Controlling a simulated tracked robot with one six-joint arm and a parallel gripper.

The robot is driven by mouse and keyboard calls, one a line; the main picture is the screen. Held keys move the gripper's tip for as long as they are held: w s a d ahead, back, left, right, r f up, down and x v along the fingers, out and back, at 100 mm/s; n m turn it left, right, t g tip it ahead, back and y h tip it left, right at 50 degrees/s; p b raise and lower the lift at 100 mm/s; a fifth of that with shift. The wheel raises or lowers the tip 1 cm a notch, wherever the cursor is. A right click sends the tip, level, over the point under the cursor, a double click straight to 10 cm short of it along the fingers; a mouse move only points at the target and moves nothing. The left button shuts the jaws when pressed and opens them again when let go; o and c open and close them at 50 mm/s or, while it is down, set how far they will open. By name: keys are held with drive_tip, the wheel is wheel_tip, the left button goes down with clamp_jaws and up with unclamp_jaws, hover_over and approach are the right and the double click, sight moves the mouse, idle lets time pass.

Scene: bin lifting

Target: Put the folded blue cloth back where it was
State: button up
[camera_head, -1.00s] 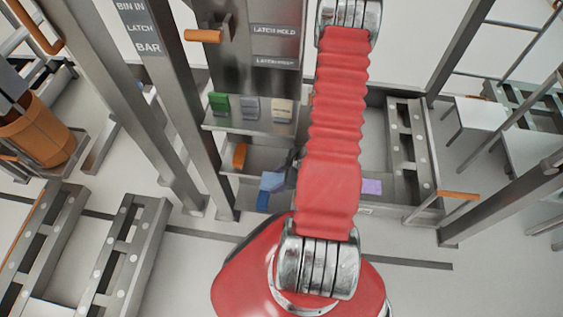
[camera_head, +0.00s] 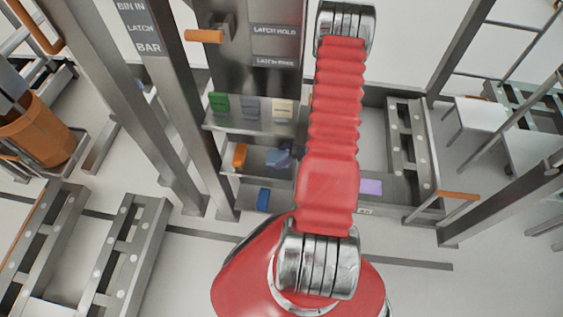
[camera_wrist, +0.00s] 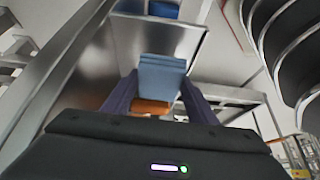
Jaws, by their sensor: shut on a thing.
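The folded blue cloth (camera_wrist: 162,75) is between the two dark fingers of my gripper (camera_wrist: 155,98) in the wrist view. My gripper is shut on it. In the head view, my gripper (camera_head: 290,153) and the cloth (camera_head: 277,158) are at the middle shelf (camera_head: 258,181) of the grey rack, right of an orange item. My red arm hides the right part of that shelf. I cannot tell whether the cloth touches the shelf.
The orange item (camera_head: 239,157) stands at the shelf's left end. A dark blue item (camera_head: 263,199) is below. Green (camera_head: 219,103), grey (camera_head: 251,108) and cream (camera_head: 282,109) items stand on the upper shelf (camera_head: 240,124). A purple item (camera_head: 371,187) is right of my arm.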

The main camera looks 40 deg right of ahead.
drive_tip(key=shift+f, duration=0.45)
drive_tip(key=shift+f, duration=0.1)
wheel_tip(320, 180, down, 2)
drive_tip(key=shift+f, duration=0.2)
drive_tip(key=shift+w+d+f, duration=0.1)
drive_tip(key=shift+d+f, duration=0.05)
drive_tip(key=shift+f, duration=0.5)
drive_tip(key=o, duration=1)
drive_tip(key=shift+v, duration=6.05)
